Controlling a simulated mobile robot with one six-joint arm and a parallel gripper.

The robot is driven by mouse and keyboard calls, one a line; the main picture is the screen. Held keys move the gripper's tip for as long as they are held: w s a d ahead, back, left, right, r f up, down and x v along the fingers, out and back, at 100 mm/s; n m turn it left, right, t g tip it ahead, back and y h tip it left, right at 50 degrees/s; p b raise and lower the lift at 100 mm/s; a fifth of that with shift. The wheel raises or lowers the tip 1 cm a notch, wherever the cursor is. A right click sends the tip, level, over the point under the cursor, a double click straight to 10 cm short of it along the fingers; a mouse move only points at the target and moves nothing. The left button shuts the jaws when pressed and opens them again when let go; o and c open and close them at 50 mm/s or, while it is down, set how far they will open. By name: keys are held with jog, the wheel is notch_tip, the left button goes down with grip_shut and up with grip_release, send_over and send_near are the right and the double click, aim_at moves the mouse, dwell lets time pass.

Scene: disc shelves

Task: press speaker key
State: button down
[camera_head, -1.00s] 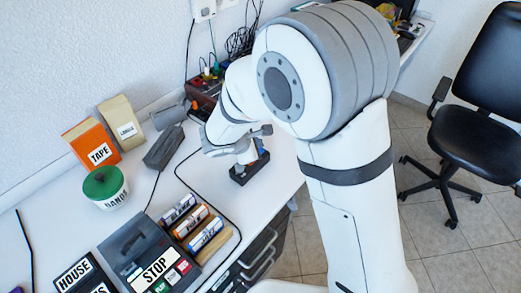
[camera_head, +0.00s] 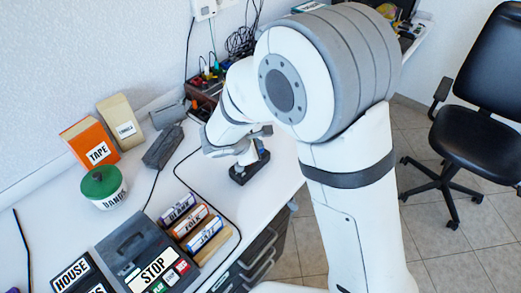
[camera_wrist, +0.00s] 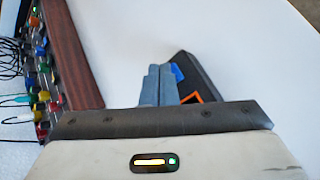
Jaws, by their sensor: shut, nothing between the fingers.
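A small dark box (camera_head: 250,170) stands on the white desk, right under my gripper in the head view. In the wrist view the same dark box (camera_wrist: 205,78) shows a blue key (camera_wrist: 177,73) and part of an orange-edged key (camera_wrist: 191,98). No label on either key can be read. My gripper (camera_wrist: 160,70) is shut and empty, its grey fingers pointing at the box and covering part of it. In the head view my gripper (camera_head: 247,157) is small and partly hidden by its own wrist. Whether the fingertips touch a key I cannot tell.
A wood-sided device (camera_wrist: 72,50) with coloured plugs and cables stands left in the wrist view. In the head view are a STOP deck (camera_head: 150,262), several labelled cartridges (camera_head: 204,233), a green-lidded tin (camera_head: 103,186) and a TAPE box (camera_head: 92,143). A black cable crosses the desk.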

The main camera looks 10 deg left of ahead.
jog(key=shift+f+b, duration=0.25)
jog(key=shift+b, duration=0.05)
jog(key=shift+r, duration=0.1)
dwell(0.4)
jog(key=shift+r+p, duration=0.4)
jog(key=shift+r, duration=0.2)
notch_tip(320, 180, up, 6)
jog(key=p, duration=0.4)
dwell(0.5)
